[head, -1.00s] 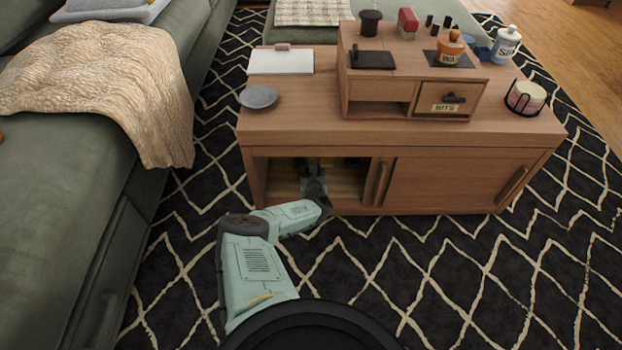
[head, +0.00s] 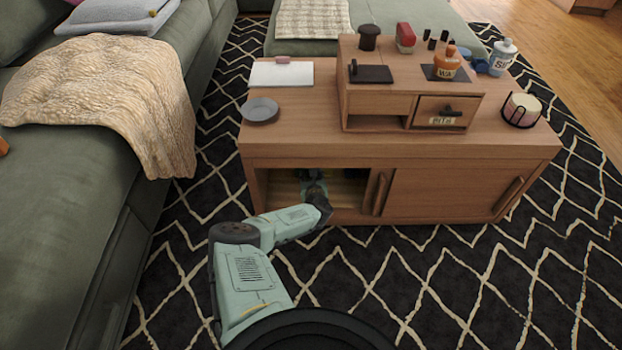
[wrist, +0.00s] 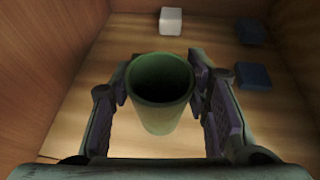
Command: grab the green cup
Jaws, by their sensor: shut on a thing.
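The green cup (wrist: 160,95) is in the middle of the wrist view, its dark open mouth facing the camera. My gripper (wrist: 163,100) has a finger on each side of the cup and is shut on it. In the head view my arm reaches into the open left compartment of the wooden table (head: 300,148), and the gripper end (head: 314,185) is inside that opening. The cup cannot be made out in the head view.
Inside the compartment, a white block (wrist: 171,21) and two dark blue blocks (wrist: 253,76) lie beyond the cup. Wooden walls stand close on both sides. A sliding door (head: 450,185) closes the right half. A green sofa (head: 75,190) is at left.

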